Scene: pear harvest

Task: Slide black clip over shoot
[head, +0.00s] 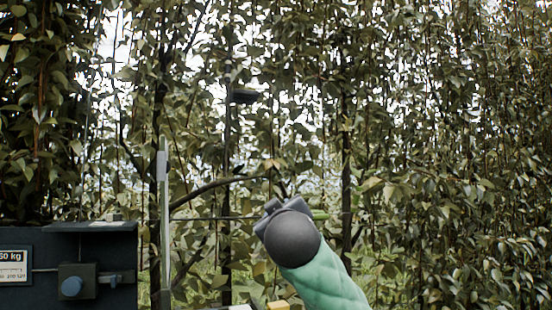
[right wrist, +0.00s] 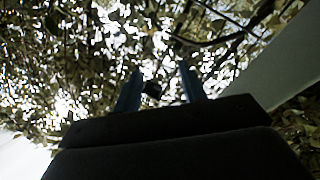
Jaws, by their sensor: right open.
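My right gripper (right wrist: 161,68) is open in the right wrist view, its two blue-grey fingers apart and pointing up into the leaves. A small dark object (right wrist: 152,89) shows between the fingers; I cannot tell whether it is the black clip or whether it touches them. In the head view a dark, flat object (head: 243,96) hangs high among the leaves on a thin upright stem (head: 228,135). My right arm's dark round wrist hides the gripper there. A green stub (head: 319,215) shows just right of the wrist. I cannot single out the shoot for certain. My left gripper is out of view.
A dark box (head: 60,240) with a weight label and a blue knob (head: 72,286) stands at the lower left. A pale upright post (head: 164,215) stands beside it. A bare branch (head: 205,187) slopes behind the wrist. Dense foliage fills the back and right.

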